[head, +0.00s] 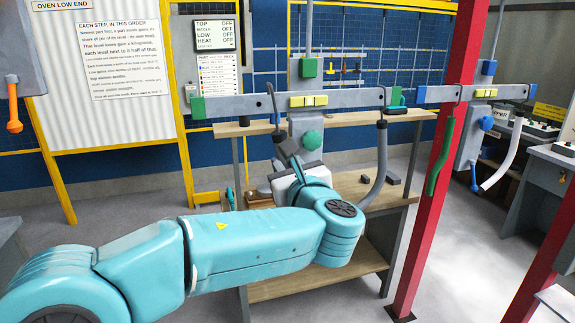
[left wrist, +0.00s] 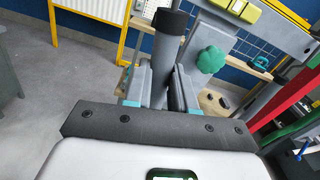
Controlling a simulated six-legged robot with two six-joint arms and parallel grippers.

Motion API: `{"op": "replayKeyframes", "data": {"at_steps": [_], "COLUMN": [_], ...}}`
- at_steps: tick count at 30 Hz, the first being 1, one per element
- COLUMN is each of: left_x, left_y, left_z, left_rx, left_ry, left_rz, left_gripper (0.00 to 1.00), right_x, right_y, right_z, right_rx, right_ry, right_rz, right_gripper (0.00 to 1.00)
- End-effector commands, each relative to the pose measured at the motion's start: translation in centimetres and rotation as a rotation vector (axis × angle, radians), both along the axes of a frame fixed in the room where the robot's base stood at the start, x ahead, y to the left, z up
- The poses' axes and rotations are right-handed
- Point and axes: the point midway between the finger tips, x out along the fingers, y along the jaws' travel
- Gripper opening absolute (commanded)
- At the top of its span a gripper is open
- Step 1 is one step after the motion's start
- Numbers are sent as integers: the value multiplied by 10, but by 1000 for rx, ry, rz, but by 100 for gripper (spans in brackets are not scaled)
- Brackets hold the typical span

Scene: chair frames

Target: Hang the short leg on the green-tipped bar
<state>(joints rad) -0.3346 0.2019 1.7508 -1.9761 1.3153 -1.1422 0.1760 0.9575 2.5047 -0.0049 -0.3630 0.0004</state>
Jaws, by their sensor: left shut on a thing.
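The green-tipped bar (head: 232,104) runs across the head view, with a green block at its left end and yellow blocks near its middle. A long curved grey leg (head: 381,150) hangs by a hook from its right half. My left gripper (head: 288,155) is below the bar, left of the green knob (head: 312,140). It is shut on the short leg (left wrist: 165,58), a grey tube with a black cap in the left wrist view. Its dark hook (head: 273,100) overlaps the bar in the head view; I cannot tell whether it touches. My right gripper is not in view.
A second, blue-tipped bar (head: 455,93) on the right carries a green leg (head: 440,158) and a white curved leg (head: 500,166). A red post (head: 449,180) stands between. A wooden bench (head: 345,118) is behind the bar. Open floor lies at the left.

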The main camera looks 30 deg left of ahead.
Motion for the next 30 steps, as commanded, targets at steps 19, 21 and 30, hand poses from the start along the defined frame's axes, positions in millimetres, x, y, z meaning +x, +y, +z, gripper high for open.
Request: {"op": "replayKeyframes", "data": {"at_steps": [19, 21, 30], "left_x": [27, 30, 36], "left_y": [31, 34, 40], "left_z": [-7, -7, -9], "left_rx": [1, 1, 2], "left_ry": [-2, -2, -3], "left_rz": [-2, -2, -4], "left_gripper": [0, 0, 0], "right_x": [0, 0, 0], "right_y": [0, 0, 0], "right_z": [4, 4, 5], "right_rx": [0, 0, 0], "right_ry": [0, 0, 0], "right_rz": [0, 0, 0], "right_gripper": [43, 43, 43]}}
